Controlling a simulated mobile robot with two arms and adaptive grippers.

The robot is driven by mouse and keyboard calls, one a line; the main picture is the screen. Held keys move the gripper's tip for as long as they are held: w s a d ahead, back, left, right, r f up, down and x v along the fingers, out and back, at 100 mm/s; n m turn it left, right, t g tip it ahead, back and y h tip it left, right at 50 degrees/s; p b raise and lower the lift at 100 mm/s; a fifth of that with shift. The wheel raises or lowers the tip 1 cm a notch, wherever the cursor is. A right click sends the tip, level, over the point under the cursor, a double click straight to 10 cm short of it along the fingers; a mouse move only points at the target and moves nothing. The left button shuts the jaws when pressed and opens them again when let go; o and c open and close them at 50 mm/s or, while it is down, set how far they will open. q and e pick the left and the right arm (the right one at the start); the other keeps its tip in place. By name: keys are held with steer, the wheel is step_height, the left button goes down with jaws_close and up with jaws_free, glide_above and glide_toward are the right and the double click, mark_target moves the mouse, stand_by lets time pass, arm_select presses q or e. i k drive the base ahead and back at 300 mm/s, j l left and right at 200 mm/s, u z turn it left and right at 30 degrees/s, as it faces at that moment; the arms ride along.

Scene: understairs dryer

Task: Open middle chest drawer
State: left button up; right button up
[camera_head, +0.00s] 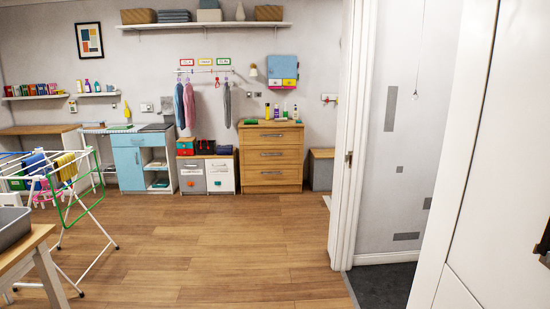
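A wooden chest of drawers (270,128) stands against the far wall, right of centre. It has three stacked drawers with pale bar handles. The middle drawer (270,154) looks shut, flush with the drawers above and below it. Bottles and a green item stand on the chest's top. The chest is far off across the floor. Neither of my grippers shows in the head view.
Wooden floor (215,250) is clear between here and the chest. A drying rack (70,190) with cloths and a wooden table (28,245) are at left. A white door frame (345,150) stands at right. Low cabinets (207,175) adjoin the chest's left.

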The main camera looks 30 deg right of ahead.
mark_target(284, 154)
steer(key=i+l+z, duration=0.25)
steer(key=i+z, duration=0.25)
steer(key=i, duration=0.15)
steer(key=i+z, duration=0.25)
steer(key=i, duration=1.7)
steer(key=i+j, duration=0.1)
steer(key=i, duration=3.8)
steer(key=l+z, duration=0.05)
steer(key=l, duration=0.1)
